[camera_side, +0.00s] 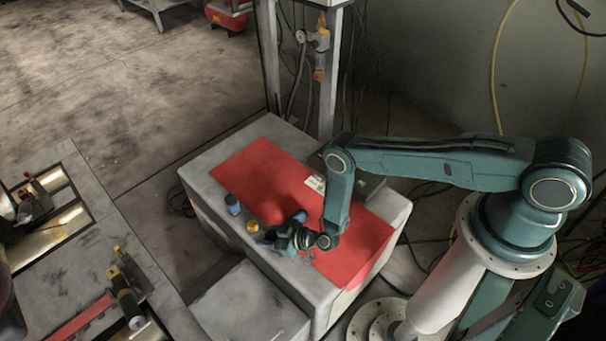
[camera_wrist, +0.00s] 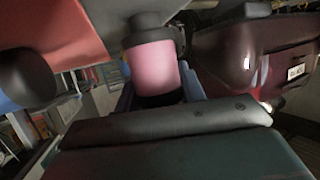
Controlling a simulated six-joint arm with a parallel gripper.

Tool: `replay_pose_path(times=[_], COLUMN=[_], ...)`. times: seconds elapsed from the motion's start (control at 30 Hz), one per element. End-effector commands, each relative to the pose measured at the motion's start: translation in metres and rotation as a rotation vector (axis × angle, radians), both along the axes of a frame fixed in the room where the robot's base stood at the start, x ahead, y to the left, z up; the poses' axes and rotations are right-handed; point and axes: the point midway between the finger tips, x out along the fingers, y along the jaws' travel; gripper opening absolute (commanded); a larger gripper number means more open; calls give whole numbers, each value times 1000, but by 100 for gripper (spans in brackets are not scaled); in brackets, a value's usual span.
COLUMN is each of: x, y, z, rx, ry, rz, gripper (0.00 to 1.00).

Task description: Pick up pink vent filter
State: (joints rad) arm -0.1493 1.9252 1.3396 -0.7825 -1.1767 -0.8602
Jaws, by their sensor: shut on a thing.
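The pink vent filter (camera_wrist: 152,66), a short pink cylinder with dark ends, is near the top centre of the wrist view. My gripper (camera_wrist: 158,88) is shut on it, with blue fingers on either side. In the side view my gripper (camera_side: 284,232) is low over the front part of the red mat (camera_side: 255,175). I cannot make out the pink filter there; the gripper hides it. I cannot tell whether the filter still touches the mat.
A blue filter (camera_side: 232,204) and a yellow filter (camera_side: 253,226) stand left of my gripper. A small white label (camera_side: 316,184) lies behind it near a dark box (camera_side: 366,184). The mat's back left is clear. A grey bench (camera_side: 75,285) with tools stands at far left.

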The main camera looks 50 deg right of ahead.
Motion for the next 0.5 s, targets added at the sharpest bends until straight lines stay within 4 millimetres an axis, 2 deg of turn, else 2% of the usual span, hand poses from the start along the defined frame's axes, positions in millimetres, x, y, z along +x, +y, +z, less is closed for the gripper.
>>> replay_pose_path(times=[0.27,0.5], x=[1,1], y=[0,0], z=[14,43], rx=[2,1], ry=[-1,-2], rz=[0,-1], gripper=[16,16])
